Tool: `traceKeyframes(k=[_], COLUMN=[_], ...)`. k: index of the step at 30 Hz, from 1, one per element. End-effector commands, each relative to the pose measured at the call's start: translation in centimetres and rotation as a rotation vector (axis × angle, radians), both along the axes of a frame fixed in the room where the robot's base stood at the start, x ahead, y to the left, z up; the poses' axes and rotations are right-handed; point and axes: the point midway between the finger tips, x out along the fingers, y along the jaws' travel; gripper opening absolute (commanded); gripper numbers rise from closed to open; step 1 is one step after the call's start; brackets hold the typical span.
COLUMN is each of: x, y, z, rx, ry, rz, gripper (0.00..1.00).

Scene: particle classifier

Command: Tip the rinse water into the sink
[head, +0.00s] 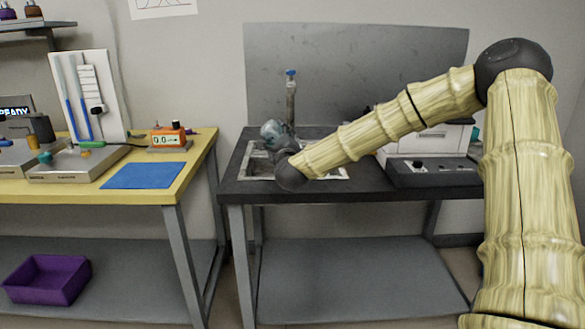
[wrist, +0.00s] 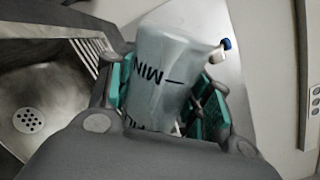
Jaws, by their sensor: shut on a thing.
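A pale, translucent cup (wrist: 168,70) with dark "MIN" lettering sits between the teal finger pads of my gripper (wrist: 165,98) in the wrist view. In the head view the cup (head: 272,129) shows bluish and looks tilted, held above the sink (head: 340,173) by my gripper (head: 278,142). The steel sink basin (wrist: 45,95) with its round drain (wrist: 28,121) lies to the left of the cup in the wrist view. I cannot see into the cup, so its water level is hidden. My arm and gripper cover part of the sink in the head view.
A tap (head: 291,98) with a blue top stands behind the sink, close to the cup. A white and dark machine (head: 430,155) stands right of the sink. A yellow bench (head: 100,190) with instruments and a blue mat (head: 143,175) is at left, across a gap.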

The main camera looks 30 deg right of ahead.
Motion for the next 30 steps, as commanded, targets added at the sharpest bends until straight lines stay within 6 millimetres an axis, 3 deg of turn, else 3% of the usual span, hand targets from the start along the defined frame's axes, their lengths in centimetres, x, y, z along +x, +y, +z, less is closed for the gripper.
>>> traceKeyframes(k=[6,19,30], x=[0.1,0.6,0.7], y=[0.2,1.9,2.2], z=[0.1,-1.2,-1.5], rx=[-0.017,-0.278,-0.326], ry=[0.004,0.083,0.097], rz=[0.001,0.001,0.002], gripper=[0.15,0.15,0.15])
